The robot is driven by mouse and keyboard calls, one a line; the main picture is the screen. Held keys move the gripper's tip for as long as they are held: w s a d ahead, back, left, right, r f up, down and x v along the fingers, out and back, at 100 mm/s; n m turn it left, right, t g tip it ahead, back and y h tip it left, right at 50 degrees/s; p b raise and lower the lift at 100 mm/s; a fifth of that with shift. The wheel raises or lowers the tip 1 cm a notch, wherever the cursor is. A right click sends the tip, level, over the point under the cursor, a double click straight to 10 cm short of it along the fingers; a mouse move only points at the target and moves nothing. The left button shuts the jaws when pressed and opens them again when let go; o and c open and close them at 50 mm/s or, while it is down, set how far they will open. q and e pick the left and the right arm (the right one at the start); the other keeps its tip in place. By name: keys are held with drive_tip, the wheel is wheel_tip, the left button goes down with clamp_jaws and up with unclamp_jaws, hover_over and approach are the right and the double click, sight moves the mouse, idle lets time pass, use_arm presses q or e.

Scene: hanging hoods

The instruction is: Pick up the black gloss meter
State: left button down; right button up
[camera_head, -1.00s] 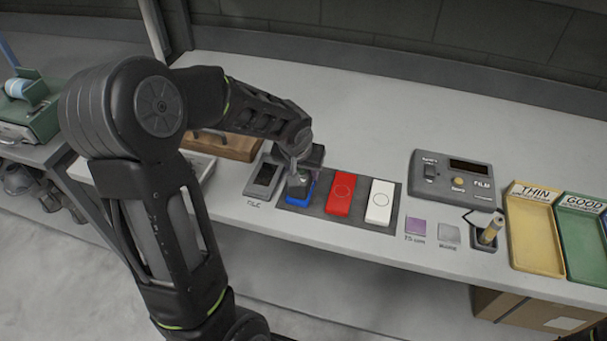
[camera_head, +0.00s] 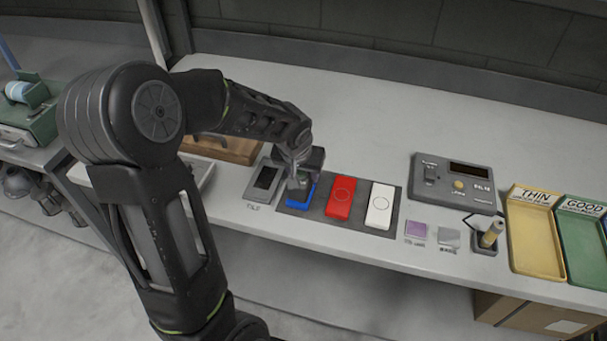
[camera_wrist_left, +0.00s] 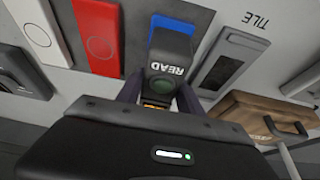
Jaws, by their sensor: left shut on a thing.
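The black gloss meter (camera_wrist_left: 165,65) shows in the left wrist view, with the word READ and a round green-tinted button on it. My left gripper (camera_wrist_left: 158,95) is shut on it, one finger at each side. In the head view the gripper (camera_head: 298,180) is over the blue panel (camera_head: 302,201), at the left end of a row of panels. The gripper and wrist hide most of the meter there. I cannot tell whether the meter touches the panel. My right gripper is in neither view.
A red panel (camera_head: 341,198) and a white panel (camera_head: 380,205) lie just right of the blue one. A grey tile holder (camera_head: 264,181) is close on the left, with a wooden box (camera_head: 225,148) beyond. A film gauge (camera_head: 455,183) and trays stand right. The back of the bench is clear.

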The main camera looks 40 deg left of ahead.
use_arm(q)
wheel_tip(320, 180, up, 10)
drive_tip(key=shift+f+b, duration=0.1)
drive_tip(key=shift+b, duration=0.3)
idle(0.5)
